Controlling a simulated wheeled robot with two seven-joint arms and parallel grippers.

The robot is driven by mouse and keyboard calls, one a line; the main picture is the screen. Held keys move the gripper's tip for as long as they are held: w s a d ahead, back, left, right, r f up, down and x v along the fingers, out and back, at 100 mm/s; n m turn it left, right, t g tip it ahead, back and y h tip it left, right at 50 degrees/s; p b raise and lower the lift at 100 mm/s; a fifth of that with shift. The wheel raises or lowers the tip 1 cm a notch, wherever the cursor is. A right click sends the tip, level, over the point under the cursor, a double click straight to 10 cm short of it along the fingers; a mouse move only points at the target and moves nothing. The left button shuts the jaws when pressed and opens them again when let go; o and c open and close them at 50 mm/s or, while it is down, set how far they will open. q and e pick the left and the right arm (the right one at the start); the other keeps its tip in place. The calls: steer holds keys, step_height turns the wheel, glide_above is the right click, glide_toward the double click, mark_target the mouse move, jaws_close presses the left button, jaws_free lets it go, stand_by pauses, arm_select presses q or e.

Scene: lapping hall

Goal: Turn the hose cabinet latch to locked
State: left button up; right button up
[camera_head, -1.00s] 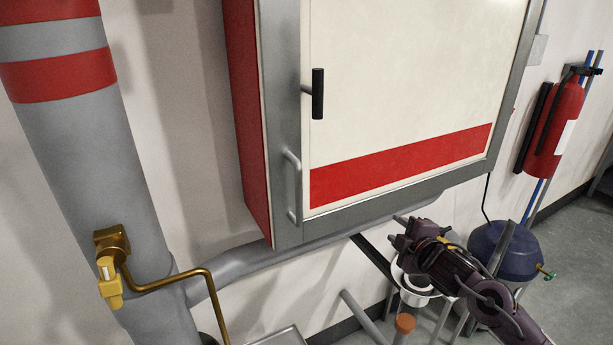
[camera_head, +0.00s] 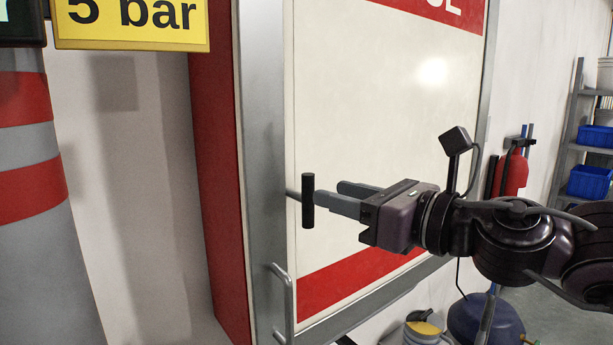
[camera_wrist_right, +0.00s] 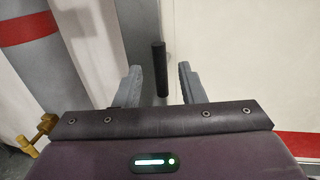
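The hose cabinet (camera_head: 370,130) is a white-doored, grey-framed box with red sides on the wall. Its latch (camera_head: 308,200) is a black upright bar on a short stem at the left of the door. My right gripper (camera_head: 345,198) points left at the latch, just to its right in the head view. In the right wrist view the latch (camera_wrist_right: 160,68) stands upright between the two spread fingers (camera_wrist_right: 158,85), near their tips, with a gap on both sides. The right gripper is open and holds nothing. My left gripper is not in view.
A grey pull handle (camera_head: 284,300) sits below the latch on the cabinet frame. A red extinguisher (camera_head: 511,172) and a shelf with blue bins (camera_head: 590,182) are at right.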

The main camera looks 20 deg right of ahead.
mark_target(313, 186)
steer(key=p+x, duration=0.2)
steer(key=x, duration=0.2)
steer(key=shift+w+a+r+p, duration=0.1)
steer(key=shift+a+r+p, duration=0.1)
steer(key=shift+p, duration=0.2)
steer(key=shift+w+a+f+p, duration=0.1)
steer(key=shift+w+a+p, duration=0.2)
steer(key=shift+w, duration=0.35)
steer(key=shift+w+a+f, duration=0.15)
steer(key=shift+w, duration=0.15)
jaws_close()
